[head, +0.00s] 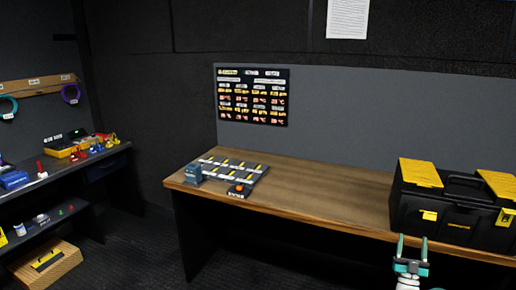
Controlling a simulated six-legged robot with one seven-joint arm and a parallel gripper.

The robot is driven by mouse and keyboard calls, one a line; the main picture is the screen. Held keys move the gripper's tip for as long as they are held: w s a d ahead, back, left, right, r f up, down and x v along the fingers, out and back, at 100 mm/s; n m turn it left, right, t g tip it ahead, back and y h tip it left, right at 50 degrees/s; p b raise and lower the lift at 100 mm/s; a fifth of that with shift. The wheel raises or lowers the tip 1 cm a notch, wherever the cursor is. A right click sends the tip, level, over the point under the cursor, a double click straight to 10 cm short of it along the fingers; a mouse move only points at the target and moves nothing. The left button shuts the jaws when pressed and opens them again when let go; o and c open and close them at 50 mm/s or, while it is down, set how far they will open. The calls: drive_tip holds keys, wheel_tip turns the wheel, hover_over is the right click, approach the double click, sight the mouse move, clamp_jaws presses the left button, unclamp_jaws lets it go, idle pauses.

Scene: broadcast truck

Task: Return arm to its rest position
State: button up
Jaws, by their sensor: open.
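My gripper (411,252) shows at the bottom right of the head view, with two green fingers pointing up. The fingers are apart and nothing shows between them. It appears in front of the wooden workbench (320,200), just left of and below the black toolbox with yellow lids (455,215). I cannot tell how far it is from the bench edge. Most of my arm is below the picture.
A dark panel with yellow marks (232,172) lies on the bench's left part, with a blue-grey box (193,173) at its corner. The bench middle is clear. A dark shelf (60,175) with small items stands left; a wooden crate (45,268) sits below. Floor between is open.

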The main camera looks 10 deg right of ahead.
drive_tip(key=w+a+r+n+g+y, duration=0.35)
drive_tip(key=w+a+r+y, duration=0.35)
drive_tip(key=w+a+r, duration=0.55)
drive_tip(key=s+a+r+n+g+y, duration=0.15)
drive_tip(key=a+r+g, duration=0.35)
drive_tip(key=a+r, duration=0.8)
drive_tip(key=s+a+g+y, duration=0.1)
drive_tip(key=s+a+g, duration=0.2)
drive_tip(key=s+a, duration=0.45)
drive_tip(key=s+a+f+g+y, duration=0.1)
drive_tip(key=s+a+g, duration=0.3)
drive_tip(key=s, duration=0.7)
drive_tip(key=s+a+g+y, duration=0.1)
drive_tip(key=s+a, duration=0.6)
drive_tip(key=s, duration=0.3)
drive_tip(key=s+a+f+g, duration=0.2)
drive_tip(key=s, duration=0.5)
drive_tip(key=s+a+f+g+y, duration=0.1)
drive_tip(key=s+a+f, duration=0.1)
drive_tip(key=s, duration=0.6)
drive_tip(key=shift+a+f+g, duration=0.25)
drive_tip(key=shift+f+g, duration=0.1)
drive_tip(key=shift+f, duration=0.15)
drive_tip(key=c, duration=0.6)
drive_tip(key=shift+o, duration=0.2)
drive_tip(key=shift+d, duration=0.1)
